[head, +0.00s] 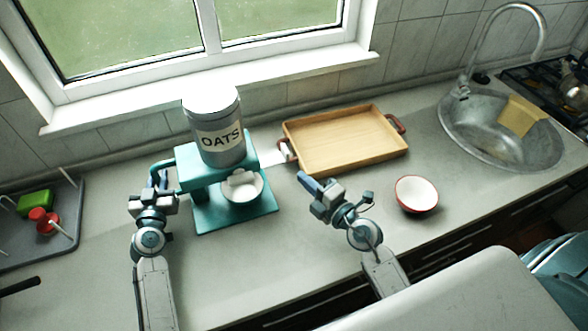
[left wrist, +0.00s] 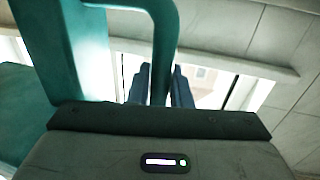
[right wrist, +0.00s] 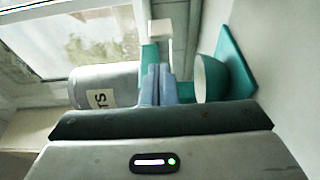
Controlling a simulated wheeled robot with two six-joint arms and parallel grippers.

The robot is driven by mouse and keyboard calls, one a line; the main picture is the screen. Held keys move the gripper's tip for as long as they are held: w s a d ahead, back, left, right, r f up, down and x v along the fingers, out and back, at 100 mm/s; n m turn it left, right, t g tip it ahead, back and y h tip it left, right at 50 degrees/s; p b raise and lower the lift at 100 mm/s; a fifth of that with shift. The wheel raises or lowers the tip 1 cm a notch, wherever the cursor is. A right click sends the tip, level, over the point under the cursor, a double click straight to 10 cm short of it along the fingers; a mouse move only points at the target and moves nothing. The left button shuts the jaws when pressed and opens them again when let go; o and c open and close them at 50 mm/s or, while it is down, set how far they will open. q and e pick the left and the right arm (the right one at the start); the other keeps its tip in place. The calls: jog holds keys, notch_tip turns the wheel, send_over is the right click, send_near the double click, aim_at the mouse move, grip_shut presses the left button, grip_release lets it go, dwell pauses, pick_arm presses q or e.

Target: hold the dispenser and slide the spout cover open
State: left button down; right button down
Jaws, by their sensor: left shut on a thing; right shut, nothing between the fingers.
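The teal dispenser (head: 205,180) stands at the left middle of the counter with a grey OATS canister (head: 221,139) upright on top. My left gripper (head: 156,180) is shut on its handle (left wrist: 165,35) at the left side. The knob also shows in the right wrist view (right wrist: 160,28). My right gripper (head: 304,178) is shut and empty, just in front of the knob and apart from it.
A wooden tray (head: 345,138) with red handles lies behind right, close to the knob. A red-rimmed bowl (head: 416,194) stands right of my right gripper. A sink (head: 480,140) is at far right, a grey rack (head: 62,235) at left. The front middle counter is clear.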

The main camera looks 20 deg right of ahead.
jog(key=shift+v, duration=0.95)
pick_arm(q)
jog(key=c, duration=1.3)
grip_release()
jog(key=shift+o, duration=0.2)
jog(key=v, duration=1.2)
notch_tip(320, 180, up, 6)
jog(key=p, duration=0.5)
pick_arm(e)
notch_tip(320, 180, up, 5)
jog(key=shift+r, duration=0.1)
